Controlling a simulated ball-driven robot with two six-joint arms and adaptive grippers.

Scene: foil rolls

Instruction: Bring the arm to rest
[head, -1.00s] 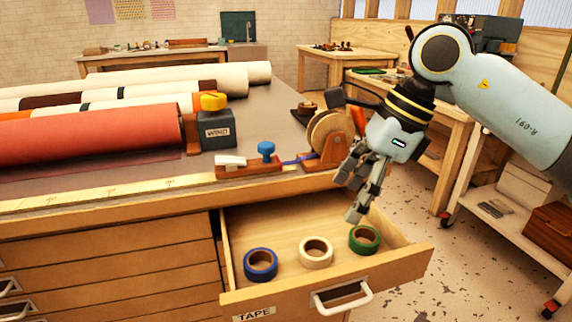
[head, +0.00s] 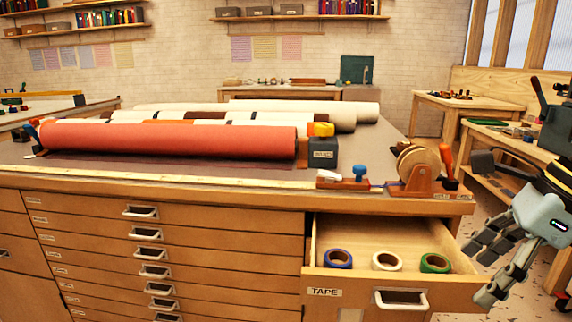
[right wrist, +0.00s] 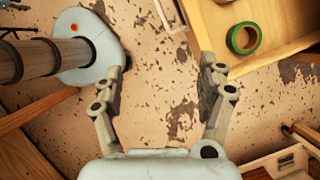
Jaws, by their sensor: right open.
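My right gripper (head: 490,268) is at the right edge of the head view, to the right of the open tape drawer (head: 345,285). Its fingers are spread and hold nothing. In the right wrist view the open fingers (right wrist: 165,90) have only the speckled floor between them. A green tape roll (head: 435,263) lies in the drawer, and it also shows in the right wrist view (right wrist: 243,38). A white tape roll (head: 386,261) and a blue tape roll (head: 338,259) lie to its left. My left gripper is not in view.
The worktable holds a large red roll (head: 170,142) and several pale rolls behind it. A tape dispenser (head: 420,172) stands at the table's right corner, above the drawer. A wooden side bench (head: 520,150) stands at the right. Speckled floor lies between bench and drawer.

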